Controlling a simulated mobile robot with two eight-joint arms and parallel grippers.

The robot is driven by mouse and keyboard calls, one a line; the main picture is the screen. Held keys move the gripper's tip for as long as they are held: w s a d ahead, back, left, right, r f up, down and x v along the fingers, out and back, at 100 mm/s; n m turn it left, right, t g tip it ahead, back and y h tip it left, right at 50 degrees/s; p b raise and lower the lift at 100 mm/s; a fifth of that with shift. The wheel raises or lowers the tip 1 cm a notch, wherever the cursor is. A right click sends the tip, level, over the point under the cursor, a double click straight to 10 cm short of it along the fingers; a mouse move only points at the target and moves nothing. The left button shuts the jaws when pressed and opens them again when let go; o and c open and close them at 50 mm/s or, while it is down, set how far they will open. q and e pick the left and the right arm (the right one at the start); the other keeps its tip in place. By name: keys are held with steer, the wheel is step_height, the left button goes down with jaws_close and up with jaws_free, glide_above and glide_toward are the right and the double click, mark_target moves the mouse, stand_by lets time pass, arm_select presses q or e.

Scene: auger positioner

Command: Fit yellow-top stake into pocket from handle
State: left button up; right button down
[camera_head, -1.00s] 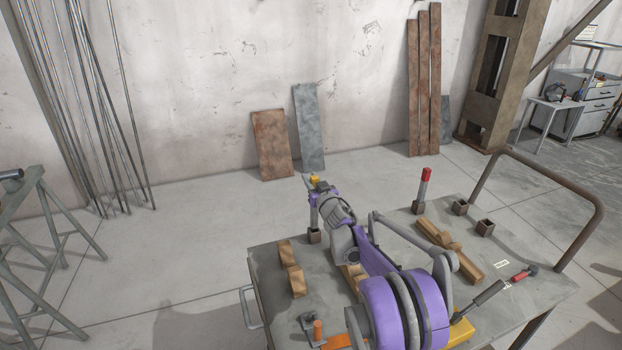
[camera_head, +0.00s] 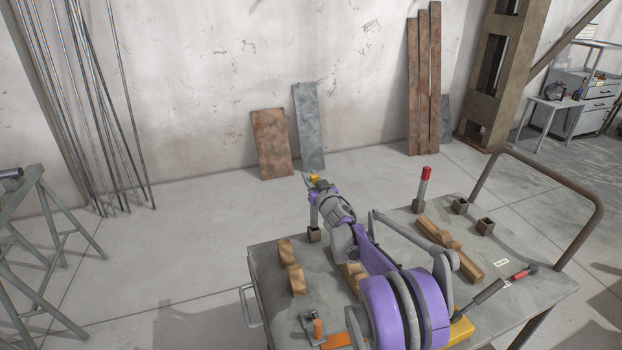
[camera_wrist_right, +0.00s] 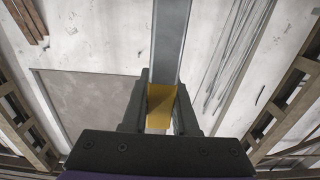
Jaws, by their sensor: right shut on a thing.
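The yellow-top stake (camera_head: 314,177) is upright at the far left corner of the cart top (camera_head: 350,225). My right gripper (camera_head: 321,186) is shut on it near its yellow top. Its grey shaft runs down to a small brown square pocket (camera_head: 314,236); its lower end looks to be at or in the pocket mouth, but I cannot tell how deep. In the right wrist view the yellow part (camera_wrist_right: 161,106) sits between both fingers, with the grey shaft (camera_wrist_right: 171,40) beyond. The cart's brown tube handle (camera_head: 592,194) is at the right end. My left gripper is not in view.
A red-top stake (camera_head: 424,186) stands upright at the far edge. Two empty-looking pockets (camera_head: 460,206) (camera_head: 485,227) are nearer the handle. Wooden blocks (camera_head: 297,279), crossed timber pieces (camera_head: 455,248) and a red-handled tool (camera_head: 524,273) lie on the cart.

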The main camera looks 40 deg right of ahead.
mark_target(314, 211)
step_height(314, 211, down, 6)
steer(key=b, duration=0.3)
steer(key=shift+b, duration=0.4)
stand_by(2.2)
steer(key=c, duration=0.6)
jaws_free()
steer(key=v, duration=1.1)
steer(key=shift+p, duration=0.3)
steer(key=shift+w+d, duration=0.1)
